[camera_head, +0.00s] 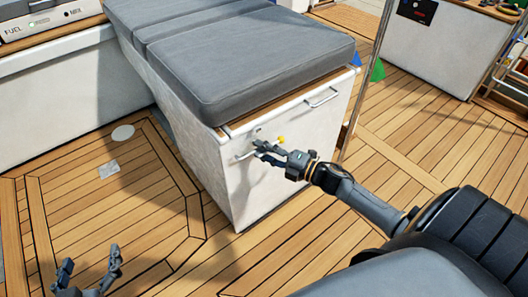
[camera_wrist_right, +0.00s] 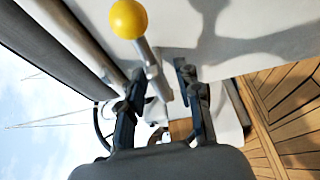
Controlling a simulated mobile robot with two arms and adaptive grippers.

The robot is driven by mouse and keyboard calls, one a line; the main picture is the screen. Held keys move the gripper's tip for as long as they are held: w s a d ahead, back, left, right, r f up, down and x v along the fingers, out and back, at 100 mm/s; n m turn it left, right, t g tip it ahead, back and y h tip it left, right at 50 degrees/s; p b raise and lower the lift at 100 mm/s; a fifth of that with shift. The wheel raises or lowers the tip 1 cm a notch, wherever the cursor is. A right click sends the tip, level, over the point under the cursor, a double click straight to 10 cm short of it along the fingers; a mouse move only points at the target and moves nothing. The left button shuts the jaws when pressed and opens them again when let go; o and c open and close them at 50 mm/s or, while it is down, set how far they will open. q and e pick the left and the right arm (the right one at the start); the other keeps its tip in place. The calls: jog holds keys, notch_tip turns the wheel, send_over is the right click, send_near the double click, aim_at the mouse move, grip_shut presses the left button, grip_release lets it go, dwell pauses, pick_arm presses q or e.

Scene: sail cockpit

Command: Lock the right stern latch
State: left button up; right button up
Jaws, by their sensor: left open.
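The latch shows a yellow ball knob (camera_head: 281,139) on the stern face of the white cushioned bench. In the right wrist view the yellow knob (camera_wrist_right: 129,18) tops a metal lever (camera_wrist_right: 150,62) that slants down between the fingers. My right gripper (camera_head: 262,150) is at the bench face beside the knob, and its fingers partly hide the latch. In the right wrist view this gripper (camera_wrist_right: 163,73) has its fingers apart on either side of the lever; contact is unclear. My left gripper (camera_head: 90,266) is open and empty above the deck at lower left.
The bench (camera_head: 275,188) carries grey cushions (camera_head: 245,62) and a metal handle (camera_head: 322,98) at its upper right. A metal pole (camera_head: 368,85) stands right of it.

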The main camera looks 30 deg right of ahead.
grip_shut()
